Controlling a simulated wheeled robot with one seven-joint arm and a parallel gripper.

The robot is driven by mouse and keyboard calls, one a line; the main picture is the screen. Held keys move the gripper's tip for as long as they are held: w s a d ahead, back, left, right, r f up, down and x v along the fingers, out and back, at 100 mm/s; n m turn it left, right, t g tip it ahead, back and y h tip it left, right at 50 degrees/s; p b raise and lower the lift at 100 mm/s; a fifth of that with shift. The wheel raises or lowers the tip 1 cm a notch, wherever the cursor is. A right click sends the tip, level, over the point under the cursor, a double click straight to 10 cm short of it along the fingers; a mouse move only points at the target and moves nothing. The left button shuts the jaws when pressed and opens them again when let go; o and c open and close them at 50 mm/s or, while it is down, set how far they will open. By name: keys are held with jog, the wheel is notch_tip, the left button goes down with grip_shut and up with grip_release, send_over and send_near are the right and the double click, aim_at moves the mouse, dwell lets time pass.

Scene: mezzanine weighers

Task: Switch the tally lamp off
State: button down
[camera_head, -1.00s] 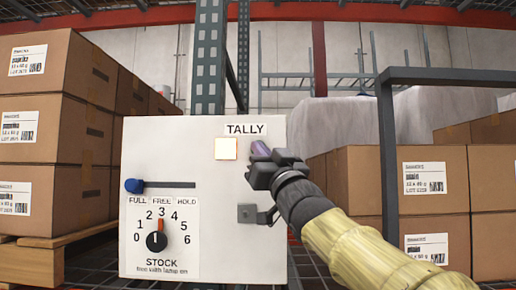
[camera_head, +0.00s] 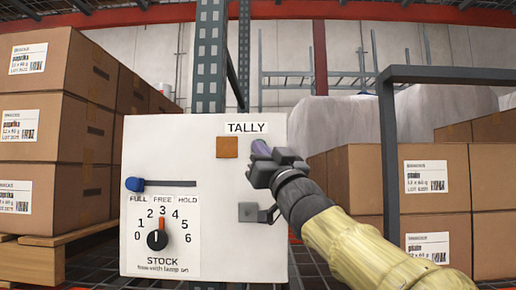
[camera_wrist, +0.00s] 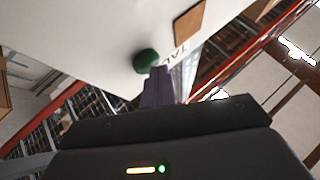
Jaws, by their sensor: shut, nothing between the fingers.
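The tally lamp (camera_head: 227,147) is a square brown-orange window, dark and unlit, on the white panel (camera_head: 205,180) below the TALLY label (camera_head: 247,128). It also shows in the wrist view (camera_wrist: 189,20). My gripper (camera_head: 261,149) is shut and empty, its purple fingertips at the panel just right of the lamp. In the wrist view, the fingertips (camera_wrist: 158,76) are at a round green button (camera_wrist: 146,61). I cannot tell whether they touch it. In the head view the button is hidden behind my gripper.
A blue slider knob (camera_head: 134,184) sits at the left end of its slot, above a STOCK dial (camera_head: 157,240) pointing at 3. Stacked cartons stand left (camera_head: 45,130) and right (camera_head: 436,182); a grey post (camera_head: 388,150) stands right.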

jog(key=shift+s, duration=0.15)
jog(key=s+b, duration=0.2)
jog(key=s, duration=0.4)
dwell(0.7)
jog(key=shift+a, duration=0.1)
